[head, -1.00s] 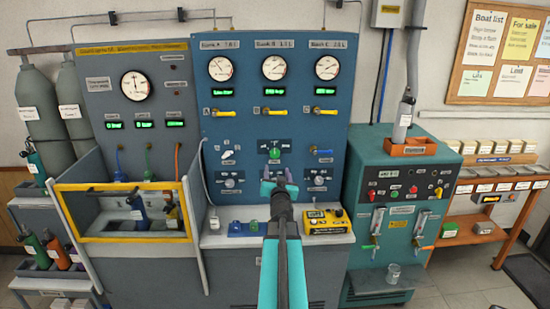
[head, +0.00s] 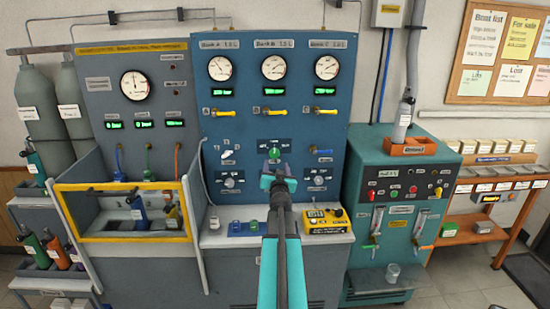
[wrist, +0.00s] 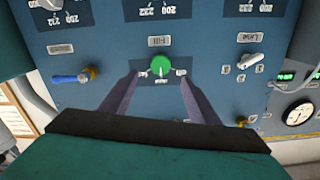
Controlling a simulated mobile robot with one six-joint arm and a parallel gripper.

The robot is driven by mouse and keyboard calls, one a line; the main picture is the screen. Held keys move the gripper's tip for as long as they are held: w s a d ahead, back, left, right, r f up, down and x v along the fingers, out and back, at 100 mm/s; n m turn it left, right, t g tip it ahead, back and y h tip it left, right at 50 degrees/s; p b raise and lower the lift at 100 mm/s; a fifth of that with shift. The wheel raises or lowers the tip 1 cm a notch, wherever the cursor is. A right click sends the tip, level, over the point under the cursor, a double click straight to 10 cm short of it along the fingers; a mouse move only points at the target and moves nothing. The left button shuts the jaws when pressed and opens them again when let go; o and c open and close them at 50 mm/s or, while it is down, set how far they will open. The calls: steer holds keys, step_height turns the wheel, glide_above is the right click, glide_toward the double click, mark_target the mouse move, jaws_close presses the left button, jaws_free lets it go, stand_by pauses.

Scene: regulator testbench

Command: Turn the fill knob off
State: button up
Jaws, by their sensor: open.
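The fill knob (wrist: 161,65) is a round green knob with a pale pointer, on a small dark label plate on the blue panel. It shows between my fingertips in the wrist view, which sees the panel upside down. In the head view the knob (head: 275,153) is just above my gripper (head: 275,167). My gripper (wrist: 160,73) is open, with one purple-grey finger on each side of the knob. I cannot tell whether the fingers touch it. The small lettering around the knob is too blurred to read.
A white selector knob (wrist: 250,62) and a blue-handled valve (wrist: 72,78) flank the knob on the panel. Yellow valve handles (head: 274,112) and gauges sit above. A yellow meter (head: 326,221) stands on the bench below, right of my arm.

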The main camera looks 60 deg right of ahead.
mark_target(275, 155)
steer(key=shift+x, duration=4.6)
steer(key=shift+d, duration=0.1)
steer(key=c, duration=1)
